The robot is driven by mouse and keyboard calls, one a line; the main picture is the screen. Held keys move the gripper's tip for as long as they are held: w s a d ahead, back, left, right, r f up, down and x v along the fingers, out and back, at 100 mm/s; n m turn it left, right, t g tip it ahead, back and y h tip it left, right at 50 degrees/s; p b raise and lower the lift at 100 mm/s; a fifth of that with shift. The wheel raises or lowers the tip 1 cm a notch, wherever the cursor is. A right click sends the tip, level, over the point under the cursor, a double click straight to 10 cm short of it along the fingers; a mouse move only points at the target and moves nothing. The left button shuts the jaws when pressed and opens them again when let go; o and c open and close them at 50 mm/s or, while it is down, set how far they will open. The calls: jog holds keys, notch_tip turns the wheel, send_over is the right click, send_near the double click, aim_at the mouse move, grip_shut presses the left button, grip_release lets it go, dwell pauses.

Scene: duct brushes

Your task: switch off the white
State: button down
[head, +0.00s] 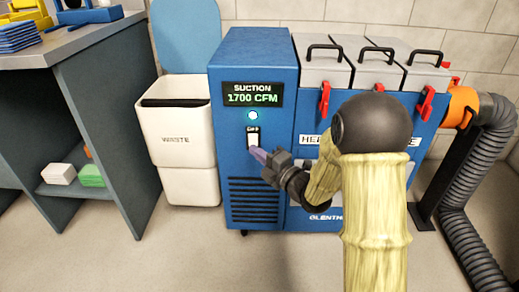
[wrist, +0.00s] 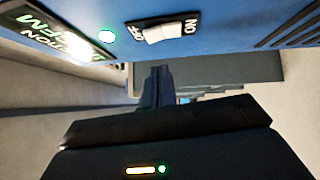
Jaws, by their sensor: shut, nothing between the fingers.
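The white rocker switch (head: 253,139) sits in a dark frame on the front of the blue suction unit (head: 222,95). In the wrist view the switch (wrist: 163,33) has OFF on its display side and ON on the other. I cannot tell which side is pressed in. Above it a round light (head: 252,115) glows and the display (head: 252,95) reads SUCTION 1700 CFM. My gripper (head: 256,154) is shut and empty, its tips by the switch's lower end in the head view. I cannot tell whether they touch it.
A white waste bin (head: 176,135) with a raised blue lid stands left of the unit. A grey workbench (head: 75,42) with shelves is farther left. Red latches (head: 324,101) and an orange hose collar (head: 460,106) are on the right. The floor in front is clear.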

aim_at(253, 138)
jog(key=shift+w+d+r+b, duration=0.1)
jog(key=shift+w+b, duration=0.15)
jog(key=shift+w, duration=0.65)
jog(key=shift+w+d+r+b, duration=0.1)
jog(key=shift+w+b, duration=0.15)
jog(key=shift+w, duration=0.6)
jog(key=shift+w+d, duration=0.15)
jog(key=shift+d, duration=0.1)
jog(key=shift+s+a, duration=0.2)
jog(key=shift+a, duration=0.2)
jog(key=s+d+p, duration=0.1)
jog(key=s+d, duration=0.2)
jog(key=s, duration=0.2)
jog(key=s+d+r+p, duration=0.1)
jog(key=s+d, duration=0.2)
jog(key=s, duration=0.3)
jog(key=shift+d+r, duration=0.2)
jog(key=shift+d, duration=0.2)
